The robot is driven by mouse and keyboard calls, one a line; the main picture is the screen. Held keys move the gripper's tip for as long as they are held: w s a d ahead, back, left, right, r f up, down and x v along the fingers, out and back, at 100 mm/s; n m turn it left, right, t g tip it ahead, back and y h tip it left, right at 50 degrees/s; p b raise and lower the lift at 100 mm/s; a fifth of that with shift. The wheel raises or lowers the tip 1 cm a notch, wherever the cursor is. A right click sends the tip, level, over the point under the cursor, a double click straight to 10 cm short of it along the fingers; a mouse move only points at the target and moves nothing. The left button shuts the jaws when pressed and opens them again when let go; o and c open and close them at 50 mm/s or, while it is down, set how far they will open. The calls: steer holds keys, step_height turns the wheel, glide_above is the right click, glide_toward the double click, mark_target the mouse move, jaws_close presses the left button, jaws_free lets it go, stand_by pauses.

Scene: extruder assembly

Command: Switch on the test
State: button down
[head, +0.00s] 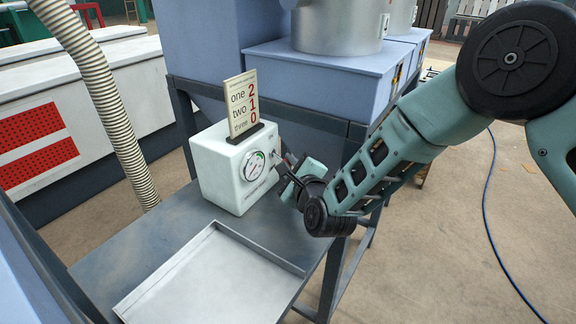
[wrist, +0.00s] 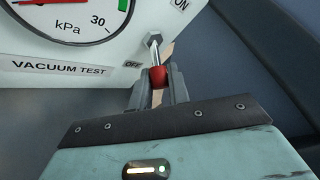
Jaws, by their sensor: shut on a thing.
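The white vacuum test box (head: 212,178) stands on the grey bench, with a round gauge (head: 253,166) on its front. In the wrist view the gauge (wrist: 70,18) is marked kPa, above a "VACUUM TEST" label (wrist: 62,68). A toggle switch (wrist: 154,52) with a metal lever and red tip sits right of the gauge. "OFF" (wrist: 132,65) is printed at its lower left, "ON" (wrist: 182,4) at its upper right. The lever points down, nearer OFF. My gripper (wrist: 158,82) is shut on the red tip; in the head view my gripper (head: 290,176) is at the box's right side.
A card with numbers (head: 242,103) stands in a holder on top of the box. An empty shallow metal tray (head: 210,275) lies in front on the bench (head: 130,238). A ribbed hose (head: 105,95) hangs at left. Bench frame posts and blue machine housing (head: 300,80) stand close behind.

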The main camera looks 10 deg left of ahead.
steer(key=shift+d+r+n+g+h+p, duration=0.1)
steer(key=shift+r+n+g+h+p, duration=0.5)
steer(key=shift+r+g+h+p, duration=0.3)
steer(key=r+n+g+h+p, duration=0.1)
steer(key=p, duration=0.2)
steer(key=shift+s+r+h+p, duration=0.1)
steer(key=shift+r+h+p, duration=0.2)
steer(key=r+n+g+h+p, duration=0.1)
steer(key=p, duration=0.4)
steer(key=shift+a+h, duration=0.2)
steer(key=shift+h, duration=0.2)
steer(key=h+p, duration=0.1)
steer(key=p, duration=0.3)
steer(key=shift+a+r+n+g, duration=0.1)
steer(key=shift+r+n+g, duration=0.05)
steer(key=shift+n+g, duration=0.2)
steer(key=shift+p, duration=0.8)
steer(key=shift+h, duration=0.4)
steer(key=c, duration=1.3)
jaws_free()
steer(key=shift+c, duration=0.2)
